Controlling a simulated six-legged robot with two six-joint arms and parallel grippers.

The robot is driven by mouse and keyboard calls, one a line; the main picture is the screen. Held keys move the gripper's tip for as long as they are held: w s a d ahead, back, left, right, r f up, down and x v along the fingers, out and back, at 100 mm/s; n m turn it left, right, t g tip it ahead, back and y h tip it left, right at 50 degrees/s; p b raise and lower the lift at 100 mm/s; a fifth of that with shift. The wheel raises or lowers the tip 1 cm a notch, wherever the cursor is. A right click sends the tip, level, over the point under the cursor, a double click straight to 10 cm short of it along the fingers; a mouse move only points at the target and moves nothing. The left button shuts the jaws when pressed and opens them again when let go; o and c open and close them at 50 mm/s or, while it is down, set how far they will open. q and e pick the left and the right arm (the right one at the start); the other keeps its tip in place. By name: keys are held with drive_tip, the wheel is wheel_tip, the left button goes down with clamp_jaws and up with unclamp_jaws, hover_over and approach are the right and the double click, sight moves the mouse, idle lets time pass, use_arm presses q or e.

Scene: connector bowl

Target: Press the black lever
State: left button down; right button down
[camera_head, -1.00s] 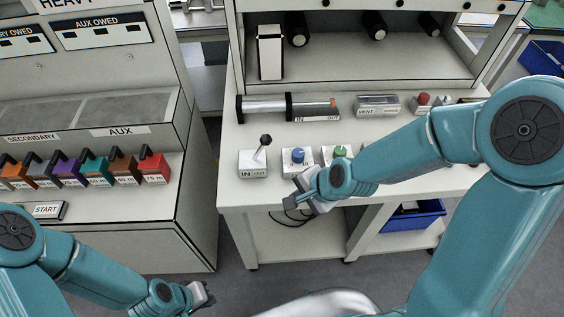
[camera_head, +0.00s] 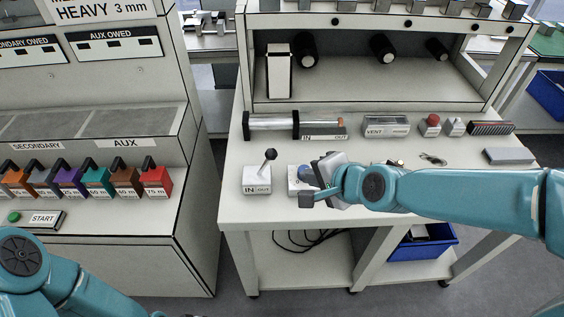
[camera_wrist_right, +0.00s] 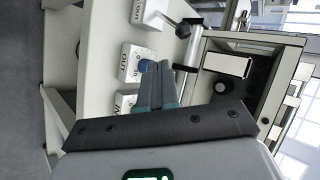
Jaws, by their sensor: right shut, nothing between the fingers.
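The black lever (camera_head: 270,155) is a thin stick with a black knob, rising from a white box marked IN and OUT (camera_head: 257,180) near the table's front left. The stick leans right. It shows at the top of the right wrist view (camera_wrist_right: 183,30). My right gripper (camera_head: 307,198) is right of the lever box, over the blue-button box, apart from the lever. In the wrist view its fingers (camera_wrist_right: 160,82) are together and empty. My left arm shows at the lower left, its gripper below the picture.
A metal cylinder (camera_head: 270,123) lies behind the lever. A red button (camera_head: 432,120) stands farther right. The tabletop left of the lever box is clear.

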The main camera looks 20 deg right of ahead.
approach(265, 163)
wheel_tip(265, 163, down, 3)
drive_tip(key=d, duration=0.2)
drive_tip(key=w, duration=0.1)
drive_tip(key=w+p, duration=0.1)
drive_tip(key=w+a, duration=0.1)
drive_tip(key=shift+r, duration=0.4)
drive_tip(key=shift+s+p, duration=0.1)
drive_tip(key=shift+p, duration=0.3)
